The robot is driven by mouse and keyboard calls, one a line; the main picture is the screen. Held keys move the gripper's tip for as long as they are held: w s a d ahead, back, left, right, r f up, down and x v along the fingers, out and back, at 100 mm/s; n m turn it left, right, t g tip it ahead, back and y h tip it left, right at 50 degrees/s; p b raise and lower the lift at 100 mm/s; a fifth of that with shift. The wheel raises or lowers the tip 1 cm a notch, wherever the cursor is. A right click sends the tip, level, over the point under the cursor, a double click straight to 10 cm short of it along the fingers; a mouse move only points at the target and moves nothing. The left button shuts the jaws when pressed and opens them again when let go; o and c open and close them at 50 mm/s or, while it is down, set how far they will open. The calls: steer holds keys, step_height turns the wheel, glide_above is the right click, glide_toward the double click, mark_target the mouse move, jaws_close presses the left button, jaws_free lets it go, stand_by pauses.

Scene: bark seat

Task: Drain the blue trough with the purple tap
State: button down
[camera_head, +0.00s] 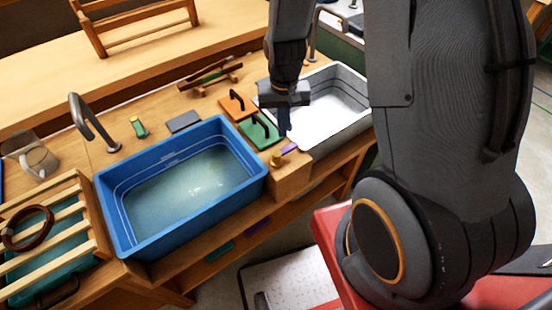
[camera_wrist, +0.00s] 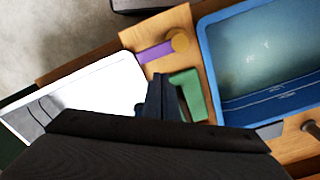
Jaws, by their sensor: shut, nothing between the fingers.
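The blue trough (camera_head: 244,178) holds cloudy, greenish water and sits in the wooden bench; part of it shows at the right of the wrist view (camera_wrist: 215,65). The purple tap lever (camera_head: 289,147) lies on the wooden block between the blue trough and a white basin, beside a round brass knob (camera_head: 275,160). In the wrist view the purple lever (camera_wrist: 153,52) points left from the brass knob (camera_wrist: 179,40). My gripper (camera_head: 284,132) is shut and empty, pointing down close to the purple lever, apparently above it. Its fingers (camera_wrist: 161,80) show just below the lever in the wrist view.
A green plate (camera_head: 251,137) and an orange plate (camera_head: 229,107), each with a dark handle, lie left of my gripper. The white basin (camera_head: 350,72) is on the right. A curved metal spout (camera_head: 88,125) stands behind the trough. A slatted rack (camera_head: 90,215) stands left.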

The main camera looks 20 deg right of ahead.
steer(key=shift+f+b, duration=0.75)
steer(key=shift+f, duration=0.95)
steer(key=shift+s, duration=0.1)
steer(key=shift+s+d+p, duration=0.2)
steer(key=shift+s+p, duration=0.1)
steer(key=shift+s, duration=0.65)
steer(key=shift+s+d+p, duration=0.15)
steer(key=shift+s+p, duration=0.1)
steer(key=shift+s, duration=0.65)
steer(key=shift+s+d+p, duration=0.2)
steer(key=shift+s+p, duration=0.1)
steer(key=shift+s, duration=0.65)
step_height(320, 180, up, 4)
steer(key=p, duration=0.3)
steer(key=shift+r+p, duration=0.15)
steer(key=shift+p, duration=0.25)
steer(key=s+a+p, duration=0.1)
steer(key=s+a, duration=0.3)
steer(key=s, duration=0.1)
steer(key=shift+s+a, duration=0.25)
steer(key=shift+s, duration=0.05)
